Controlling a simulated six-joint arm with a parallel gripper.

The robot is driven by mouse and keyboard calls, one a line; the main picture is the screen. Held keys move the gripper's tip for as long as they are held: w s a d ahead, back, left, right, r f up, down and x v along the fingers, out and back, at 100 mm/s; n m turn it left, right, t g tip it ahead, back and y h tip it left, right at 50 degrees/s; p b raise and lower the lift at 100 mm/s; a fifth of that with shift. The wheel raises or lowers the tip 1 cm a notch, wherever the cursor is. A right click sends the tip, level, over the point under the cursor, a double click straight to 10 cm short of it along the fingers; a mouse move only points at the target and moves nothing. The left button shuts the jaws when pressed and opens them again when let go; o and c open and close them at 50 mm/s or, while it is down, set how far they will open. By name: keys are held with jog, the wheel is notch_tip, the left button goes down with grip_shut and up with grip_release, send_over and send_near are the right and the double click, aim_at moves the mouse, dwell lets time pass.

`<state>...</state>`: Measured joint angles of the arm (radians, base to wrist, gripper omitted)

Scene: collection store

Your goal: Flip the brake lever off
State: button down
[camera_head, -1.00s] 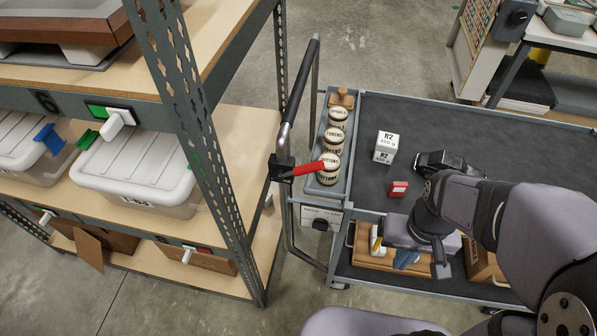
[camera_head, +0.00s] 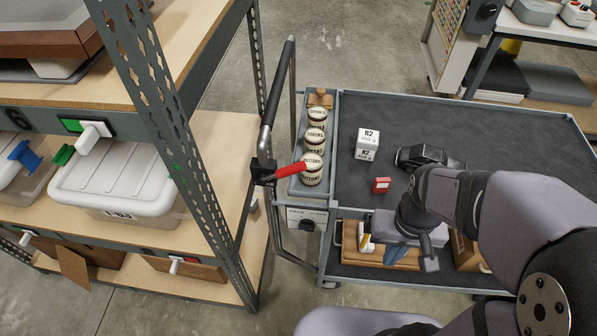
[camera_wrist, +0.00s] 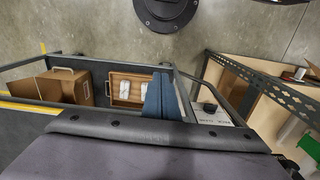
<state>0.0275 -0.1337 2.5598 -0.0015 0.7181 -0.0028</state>
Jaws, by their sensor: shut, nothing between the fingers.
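The brake lever (camera_head: 291,170) has a red grip and is mounted on a black block on the cart's push handle (camera_head: 277,90). It points right and slightly up, with its tip over the edge of the narrow can tray. My gripper (camera_head: 430,262) hangs low at the cart's near side, right of the lever and well apart from it. It looks shut and empty. My arm comes in from the right. The lever cannot be made out in the wrist view.
Lidded cans (camera_head: 313,141) stand in the narrow tray beside the lever. A metal shelf post (camera_head: 172,150) stands close left of the handle.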

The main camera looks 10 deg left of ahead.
notch_tip(320, 180, down, 4)
jog(key=s+d+m+g, duration=0.2)
jog(key=s+d, duration=0.1)
jog(key=w+f+m+y+b, duration=0.2)
jog(key=w+f+m+y, duration=0.35)
jog(key=w, duration=0.25)
jog(key=w+a+r+m+y, duration=0.1)
jog(key=w+r, duration=0.1)
jog(key=w, duration=0.1)
jog(key=w+a+r+m+t+y, duration=0.1)
jog(key=w+a+r+m+y, duration=0.1)
jog(key=w+r, duration=0.1)
jog(key=w+a+r+m+y, duration=0.1)
jog(key=w+a+r+m, duration=0.1)
jog(key=w, duration=0.3)
jog(key=shift+a+r+t, duration=0.1)
jog(key=shift+r+t, duration=0.2)
jog(key=shift+r, duration=0.15)
jog(key=a+r+m+y, duration=0.2)
jog(key=a+r+y, duration=0.2)
jog(key=r, duration=0.5)
jog(key=shift+w+m, duration=0.25)
jog(key=shift+m, duration=0.1)
jog(key=shift+a+f, duration=0.15)
jog(key=shift+a, duration=0.05)
